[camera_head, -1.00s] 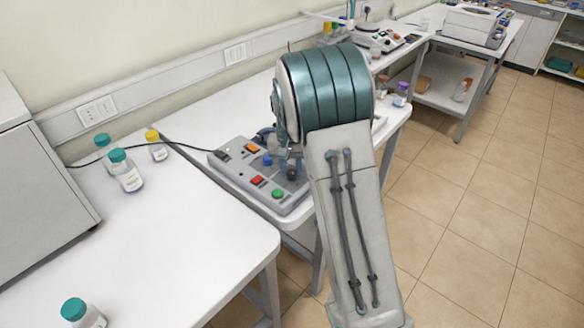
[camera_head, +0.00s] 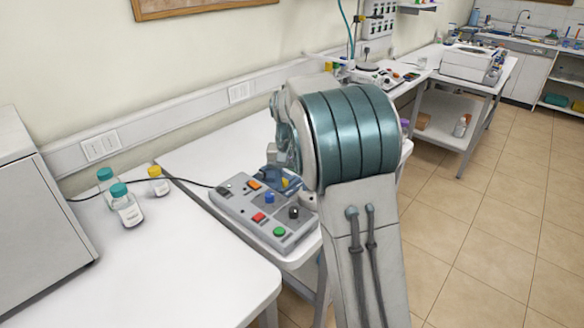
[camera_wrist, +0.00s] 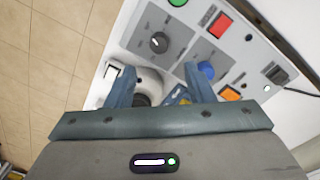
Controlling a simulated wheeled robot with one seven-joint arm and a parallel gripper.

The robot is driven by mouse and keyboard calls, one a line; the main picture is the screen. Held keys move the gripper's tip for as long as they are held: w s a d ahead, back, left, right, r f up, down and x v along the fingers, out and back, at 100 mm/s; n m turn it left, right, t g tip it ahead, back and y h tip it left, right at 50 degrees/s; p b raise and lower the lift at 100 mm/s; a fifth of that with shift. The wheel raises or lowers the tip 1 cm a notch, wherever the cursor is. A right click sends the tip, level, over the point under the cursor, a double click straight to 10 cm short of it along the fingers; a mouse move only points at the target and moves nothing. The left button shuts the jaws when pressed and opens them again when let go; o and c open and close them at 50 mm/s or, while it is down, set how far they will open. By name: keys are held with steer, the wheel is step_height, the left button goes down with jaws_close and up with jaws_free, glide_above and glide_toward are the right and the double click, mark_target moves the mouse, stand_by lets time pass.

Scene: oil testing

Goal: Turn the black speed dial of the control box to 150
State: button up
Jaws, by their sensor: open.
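The grey control box (camera_head: 222,206) lies on the white table in the head view. Its black speed dial (camera_head: 293,212) sits near the box's right side, close to the green button. In the wrist view the dial (camera_wrist: 158,42) shows from above, beyond my fingertips, with a small light mark on it. The scale numbers are too small to read. My gripper (camera_wrist: 160,78) is open, with two blue fingers spread apart and nothing held. The dial is apart from both fingers. In the head view my arm hides part of the gripper.
A blue knob (camera_wrist: 206,71), a red button (camera_wrist: 220,25), an orange button (camera_wrist: 229,94) and a green button (camera_head: 279,231) surround the dial. Capped bottles (camera_head: 126,206) stand on the left table. A black cable (camera_head: 185,181) runs to the box.

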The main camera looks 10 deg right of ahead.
steer(key=shift+a+r, duration=0.1)
steer(key=shift+r, duration=2.65)
steer(key=s+f+n+t, duration=0.3)
steer(key=s, duration=2.5)
steer(key=shift+s+d+n, duration=0.3)
steer(key=shift+n, duration=0.1)
